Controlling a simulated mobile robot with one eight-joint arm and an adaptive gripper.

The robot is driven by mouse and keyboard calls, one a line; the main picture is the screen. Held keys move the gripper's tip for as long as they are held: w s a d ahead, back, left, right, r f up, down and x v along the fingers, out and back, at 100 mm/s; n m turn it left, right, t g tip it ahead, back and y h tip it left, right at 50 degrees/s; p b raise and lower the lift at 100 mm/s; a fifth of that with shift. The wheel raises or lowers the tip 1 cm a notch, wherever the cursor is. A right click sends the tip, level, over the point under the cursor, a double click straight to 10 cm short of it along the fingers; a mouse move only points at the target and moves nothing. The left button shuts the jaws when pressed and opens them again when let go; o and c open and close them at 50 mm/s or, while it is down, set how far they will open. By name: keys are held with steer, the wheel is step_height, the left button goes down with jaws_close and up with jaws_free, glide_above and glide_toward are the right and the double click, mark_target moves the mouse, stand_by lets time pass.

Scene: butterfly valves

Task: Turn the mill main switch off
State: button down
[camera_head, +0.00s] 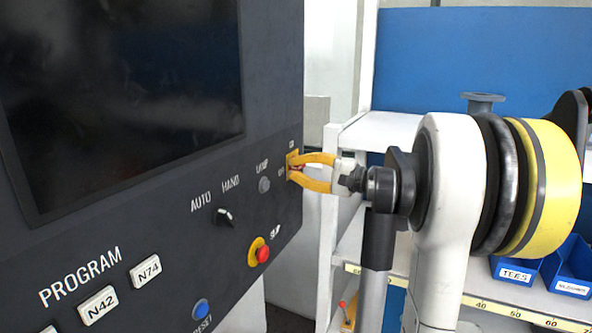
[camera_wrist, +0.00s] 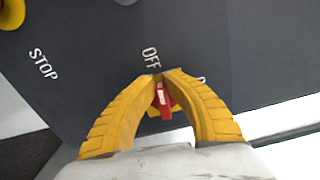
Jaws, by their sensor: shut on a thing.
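The mill main switch is a red rotary handle on a yellow plate near the right edge of the dark control panel. Its yellow plate (camera_head: 292,158) shows in the head view, with the handle mostly hidden by my fingers. In the wrist view the red handle (camera_wrist: 162,98) sits between the fingertips, below the word OFF. My gripper (camera_head: 297,167) has two yellow fingers, shut on the red handle. It also shows in the wrist view (camera_wrist: 161,78), reaching to the panel face. The other position label is largely covered by the right finger.
The panel also carries a red stop button (camera_head: 263,254) on a yellow base, an AUTO/HAND selector (camera_head: 223,217), a lamp (camera_head: 264,185), a blue RESET button (camera_head: 200,309) and a dark screen (camera_head: 120,95). White shelving with blue bins (camera_head: 568,268) stands behind my arm.

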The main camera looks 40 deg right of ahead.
steer(key=shift+f+n, duration=0.1)
steer(key=shift+n, duration=0.5)
steer(key=c, duration=1.4)
jaws_free()
steer(key=shift+c, duration=0.2)
steer(key=shift+w, duration=0.2)
steer(key=v, duration=1.2)
steer(key=shift+f, duration=0.1)
